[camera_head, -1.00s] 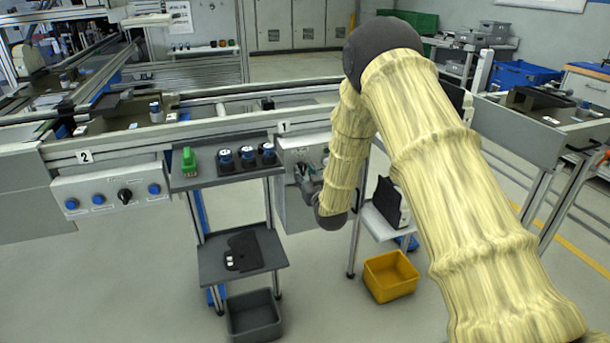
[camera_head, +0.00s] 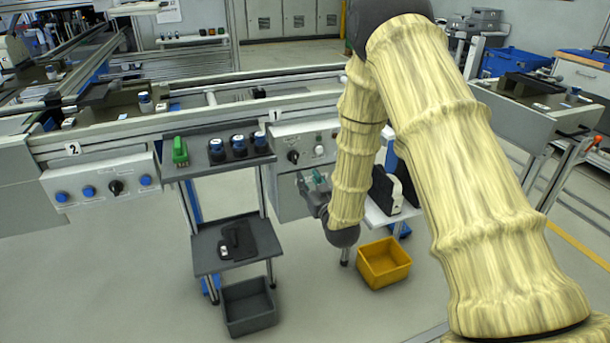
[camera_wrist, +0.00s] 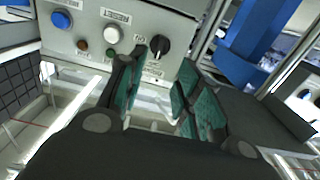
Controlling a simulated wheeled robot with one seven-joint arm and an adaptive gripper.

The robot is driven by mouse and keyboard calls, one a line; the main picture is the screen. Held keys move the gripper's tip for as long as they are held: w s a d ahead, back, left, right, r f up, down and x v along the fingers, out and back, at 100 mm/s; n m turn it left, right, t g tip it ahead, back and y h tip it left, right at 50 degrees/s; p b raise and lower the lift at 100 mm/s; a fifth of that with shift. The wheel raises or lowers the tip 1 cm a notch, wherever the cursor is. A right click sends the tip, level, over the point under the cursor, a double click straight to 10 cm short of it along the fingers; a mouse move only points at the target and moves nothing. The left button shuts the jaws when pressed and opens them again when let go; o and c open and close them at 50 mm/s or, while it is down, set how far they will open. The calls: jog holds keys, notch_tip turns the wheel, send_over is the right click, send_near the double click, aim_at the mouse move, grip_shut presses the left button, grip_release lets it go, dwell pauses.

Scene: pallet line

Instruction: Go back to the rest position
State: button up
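My gripper (camera_head: 311,184) is in front of the control box (camera_head: 305,147) labelled 1, with my arm covered in a pale yellow sleeve. In the wrist view my gripper (camera_wrist: 155,98) shows two dark fingers with green pads, spread apart with nothing between them. Beyond the fingers, the control box (camera_wrist: 90,45) shows a blue button, a white button and a black rotary knob (camera_wrist: 159,46). The fingers are apart from the box as far as I can see. My arm hides part of the conveyor and the stand behind it.
A small grey shelf (camera_head: 203,165) holds a green part (camera_head: 180,151) and several dark blue-topped parts. Below are a lower shelf (camera_head: 258,238), a grey bin (camera_head: 247,306) and a yellow bin (camera_head: 384,262). Another control box (camera_head: 101,184), labelled 2, is at the left.

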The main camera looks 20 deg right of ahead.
jog(key=shift+s, duration=0.4)
jog(key=s+a+f+g, duration=0.1)
jog(key=s+f+g, duration=0.2)
jog(key=s+f, duration=0.45)
jog(key=s+a+f+g, duration=0.1)
jog(key=s+f+g, duration=0.25)
jog(key=f, duration=0.65)
jog(key=s+a+f+g, duration=0.1)
jog(key=s+f+g, duration=0.2)
jog(key=s+f, duration=0.55)
jog(key=s+a+f+g, duration=0.1)
jog(key=s+f+g, duration=0.3)
jog(key=s, duration=0.7)
jog(key=s+f+m+g, duration=0.1)
jog(key=s+f+g, duration=0.1)
jog(key=s, duration=0.8)
jog(key=s+f+g, duration=0.2)
jog(key=s+f, duration=0.1)
jog(key=s, duration=0.7)
notch_tip(320, 180, up, 15)
jog(key=p, duration=1.5)
jog(key=shift+s+a+h, duration=0.2)
jog(key=shift+a+h, duration=0.1)
jog(key=shift+a, duration=0.15)
jog(key=shift+r+g, duration=0.1)
jog(key=shift+g, duration=0.15)
